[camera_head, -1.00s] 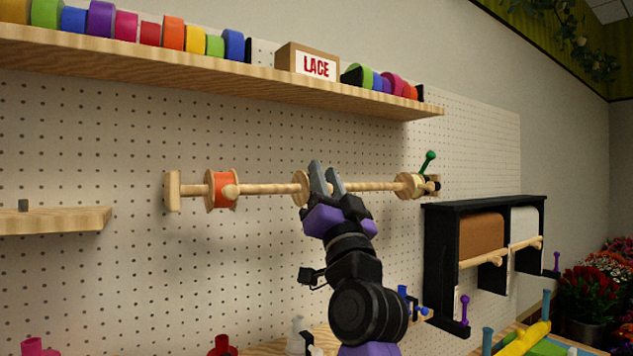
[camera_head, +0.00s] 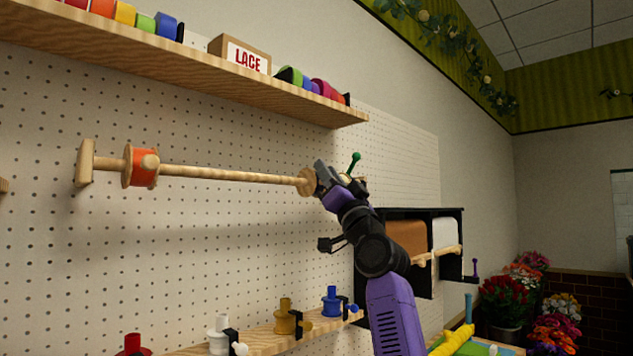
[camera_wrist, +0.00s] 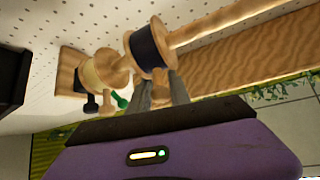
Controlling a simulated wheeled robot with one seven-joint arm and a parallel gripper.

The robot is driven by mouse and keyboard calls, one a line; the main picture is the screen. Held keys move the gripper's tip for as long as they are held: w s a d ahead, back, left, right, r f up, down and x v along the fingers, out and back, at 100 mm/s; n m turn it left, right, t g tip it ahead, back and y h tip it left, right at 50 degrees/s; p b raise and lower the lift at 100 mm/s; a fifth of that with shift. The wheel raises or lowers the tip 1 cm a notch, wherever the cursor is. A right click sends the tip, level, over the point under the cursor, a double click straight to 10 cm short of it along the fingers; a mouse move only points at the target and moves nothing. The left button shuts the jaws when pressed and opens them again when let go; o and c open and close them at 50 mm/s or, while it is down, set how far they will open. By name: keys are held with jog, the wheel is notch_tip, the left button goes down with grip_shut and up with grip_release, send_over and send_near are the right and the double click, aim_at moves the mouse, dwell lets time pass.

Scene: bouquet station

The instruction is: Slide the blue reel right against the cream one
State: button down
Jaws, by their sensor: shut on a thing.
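The blue reel (camera_wrist: 148,47) is dark navy with pale wooden flanges, threaded on a wooden rod. In the head view only its left wooden flange (camera_head: 307,181) shows beside my gripper (camera_head: 324,174). My gripper mostly hides the cream reel in the head view.
An orange reel (camera_head: 144,167) sits near the rod's left end; the rod (camera_head: 230,174) between is bare. A green-knobbed lever (camera_head: 354,161) stands by the right end. A shelf (camera_head: 200,79) runs above, a black roll rack (camera_head: 450,245) stands right, and small spools line the ledge below.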

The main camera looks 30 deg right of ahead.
dwell(0.3)
jog(key=c, duration=1.3)
grip_release()
jog(key=shift+b+v, duration=0.95)
jog(key=shift+v, duration=2.9)
jog(key=shift+d, duration=0.1)
